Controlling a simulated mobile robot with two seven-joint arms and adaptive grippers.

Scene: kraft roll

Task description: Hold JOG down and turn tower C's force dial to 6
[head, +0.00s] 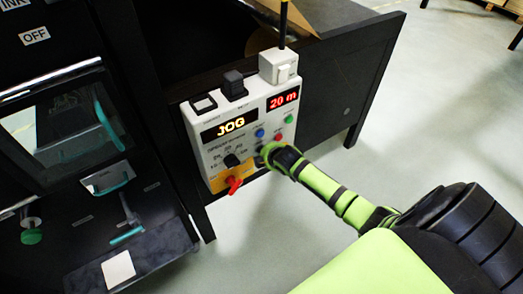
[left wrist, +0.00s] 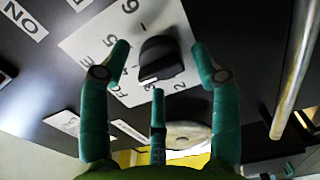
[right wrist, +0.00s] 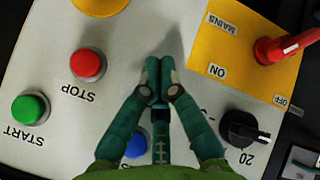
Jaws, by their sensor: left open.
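In the left wrist view, tower C's force dial (left wrist: 157,60) is a black knob on a white plate marked FORCE. A light line on its lower edge lies near the 3; the 6 is at the top. My left gripper (left wrist: 158,62) is open, one finger on each side of the knob; contact is unclear. It is not identifiable in the head view. My right gripper (right wrist: 155,68) is shut, its tips against or just above the control box (head: 235,125) near the red STOP button (right wrist: 88,65). Whatever lies under its tips is hidden, so no JOG button is visible. The display (head: 231,127) reads JOG.
A blue button (right wrist: 135,146), the green START button (right wrist: 30,107), a black selector knob (right wrist: 240,128) and a red switch (right wrist: 275,48) surround my right gripper. A metal bar (left wrist: 296,70) stands right of the left gripper. Open floor (head: 455,110) lies at the right.

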